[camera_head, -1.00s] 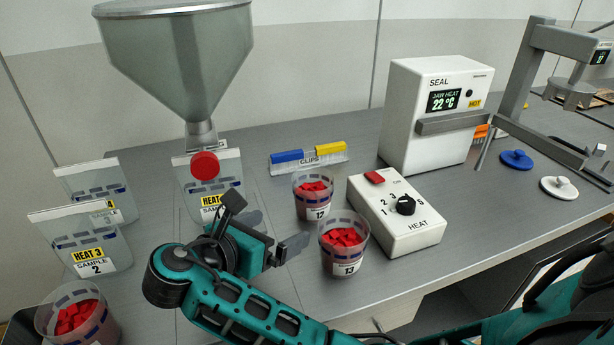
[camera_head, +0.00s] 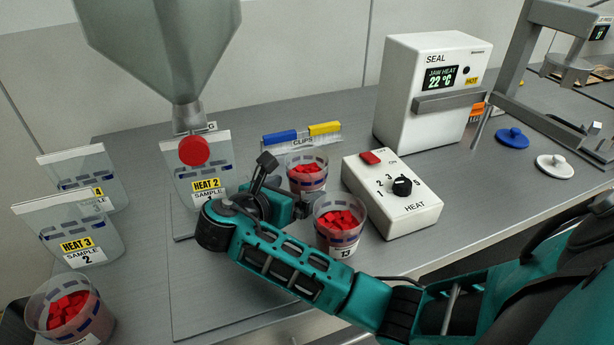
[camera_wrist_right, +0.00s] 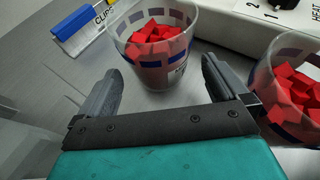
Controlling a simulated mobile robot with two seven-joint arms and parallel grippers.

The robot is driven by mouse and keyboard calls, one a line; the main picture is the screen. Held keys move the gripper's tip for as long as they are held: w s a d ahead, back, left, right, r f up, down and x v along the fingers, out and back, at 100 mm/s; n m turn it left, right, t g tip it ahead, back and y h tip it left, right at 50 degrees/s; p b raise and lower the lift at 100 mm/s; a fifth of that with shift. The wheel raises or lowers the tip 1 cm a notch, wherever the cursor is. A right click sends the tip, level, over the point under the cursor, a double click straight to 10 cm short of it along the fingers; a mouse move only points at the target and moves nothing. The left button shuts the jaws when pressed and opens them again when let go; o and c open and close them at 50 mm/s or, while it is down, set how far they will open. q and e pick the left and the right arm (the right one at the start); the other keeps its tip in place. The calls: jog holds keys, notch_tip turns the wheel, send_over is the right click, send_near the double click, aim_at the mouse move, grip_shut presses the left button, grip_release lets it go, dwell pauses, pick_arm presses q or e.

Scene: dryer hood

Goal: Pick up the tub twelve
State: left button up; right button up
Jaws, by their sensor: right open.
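Tub twelve (camera_head: 307,172) is a clear tub of red pieces, standing upright on the grey bench in front of the clips strip. Its label is mostly hidden behind my right gripper (camera_head: 291,203) in the head view. In the right wrist view, tub twelve (camera_wrist_right: 153,62) stands ahead of my right gripper (camera_wrist_right: 160,75), whose two fingers are spread open on either side of its near face. Nothing is held, and I cannot tell whether a finger touches the tub. My left gripper is not in view.
Tub 13 (camera_head: 338,226) stands close to the right of my gripper, with the heat control box (camera_head: 400,212) behind it. The clips strip (camera_head: 300,141) lies behind tub twelve. Sample bags and the hopper (camera_head: 165,50) stand left. Another tub (camera_head: 70,310) is front left.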

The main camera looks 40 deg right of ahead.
aim_at(297, 189)
jog(key=x, duration=0.3)
jog(key=shift+w+d, duration=0.1)
jog(key=shift+c, duration=0.2)
jog(key=c, duration=0.9)
jog(key=shift+c, duration=0.6)
jog(key=shift+w+r, duration=0.1)
jog(key=shift+r, duration=0.1)
